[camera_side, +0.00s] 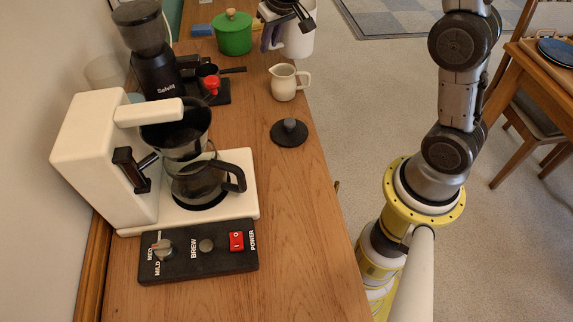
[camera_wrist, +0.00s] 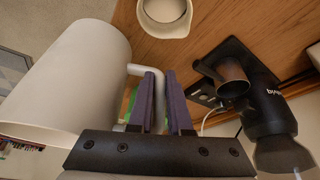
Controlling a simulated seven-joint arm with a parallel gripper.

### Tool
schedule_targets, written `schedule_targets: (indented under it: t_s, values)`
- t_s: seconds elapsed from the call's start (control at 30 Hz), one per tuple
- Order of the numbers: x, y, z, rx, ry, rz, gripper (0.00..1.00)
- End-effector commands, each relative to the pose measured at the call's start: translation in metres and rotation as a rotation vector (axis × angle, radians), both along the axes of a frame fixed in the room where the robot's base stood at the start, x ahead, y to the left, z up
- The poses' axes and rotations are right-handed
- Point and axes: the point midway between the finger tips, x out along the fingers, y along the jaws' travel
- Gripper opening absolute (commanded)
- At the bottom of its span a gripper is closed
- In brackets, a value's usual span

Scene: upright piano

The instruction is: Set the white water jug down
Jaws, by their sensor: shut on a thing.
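The white water jug (camera_side: 301,42) is at the top of the side view, by the counter's right edge. In the wrist view the jug (camera_wrist: 70,80) fills the left side, with its handle (camera_wrist: 140,70) reaching to the purple fingers. My gripper (camera_side: 270,36) is shut on the handle; its fingers (camera_wrist: 165,90) also show in the wrist view. The jug's top is partly hidden by my gripper in the side view. I cannot tell whether its base touches the wooden counter (camera_side: 280,200).
A cream pitcher (camera_side: 284,85) and a black round lid (camera_side: 289,132) stand nearer on the counter. A green pot (camera_side: 233,34), a grinder (camera_side: 157,65) and a coffee maker (camera_side: 85,150) are to the left. Bare wood lies at the front right, with the floor beyond the edge.

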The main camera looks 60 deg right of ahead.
Motion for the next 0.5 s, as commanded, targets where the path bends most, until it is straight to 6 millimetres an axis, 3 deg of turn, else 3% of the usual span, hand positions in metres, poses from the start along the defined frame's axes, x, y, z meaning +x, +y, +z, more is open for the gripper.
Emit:
schedule_targets:
  t_s: [0.23, 0.5]
  values:
    - [0.001, 0.0, 0.042, -0.001, -0.009, 0.001, 0.0]
    - [-0.002, 0.006, 0.065, 0.0, -0.004, 0.017, 0.0]
